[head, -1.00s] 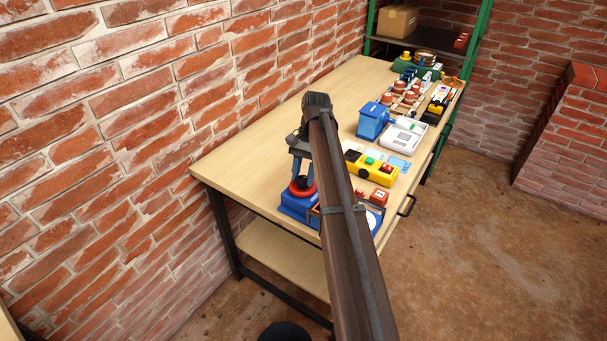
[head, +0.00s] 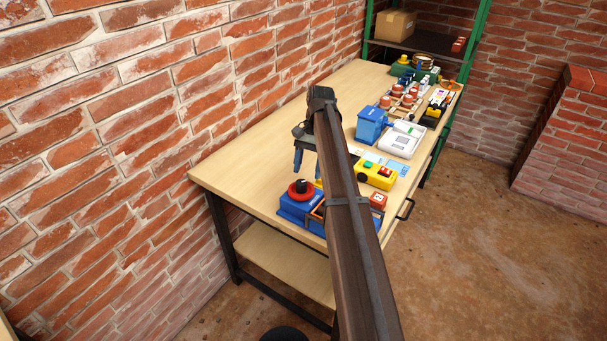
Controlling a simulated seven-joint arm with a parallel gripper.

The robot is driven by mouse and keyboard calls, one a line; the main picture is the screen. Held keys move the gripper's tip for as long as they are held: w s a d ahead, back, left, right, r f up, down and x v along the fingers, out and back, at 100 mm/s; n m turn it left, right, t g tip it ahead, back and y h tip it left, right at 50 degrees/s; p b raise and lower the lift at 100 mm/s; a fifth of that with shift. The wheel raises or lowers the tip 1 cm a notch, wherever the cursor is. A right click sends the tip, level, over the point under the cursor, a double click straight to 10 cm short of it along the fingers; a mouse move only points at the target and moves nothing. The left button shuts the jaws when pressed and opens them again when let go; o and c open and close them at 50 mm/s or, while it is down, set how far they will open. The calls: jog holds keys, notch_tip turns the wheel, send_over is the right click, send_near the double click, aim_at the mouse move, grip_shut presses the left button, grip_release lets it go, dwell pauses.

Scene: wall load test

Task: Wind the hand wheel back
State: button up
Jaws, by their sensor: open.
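The hand wheel (head: 300,188), a red ring with a black centre, sits on a blue box (head: 293,207) at the near end of the bench. My arm hides the right part of the blue box and some of the gripper.
A yellow control box (head: 375,175) and a red block (head: 378,200) are right of my arm on the wooden bench (head: 240,165). A blue bin (head: 371,124) and a white device (head: 401,140) stand farther back. The brick wall (head: 130,130) runs along the left.

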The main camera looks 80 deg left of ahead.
jog(key=w+a, duration=0.5)
jog(key=a, duration=0.1)
jog(key=shift+a, duration=0.25)
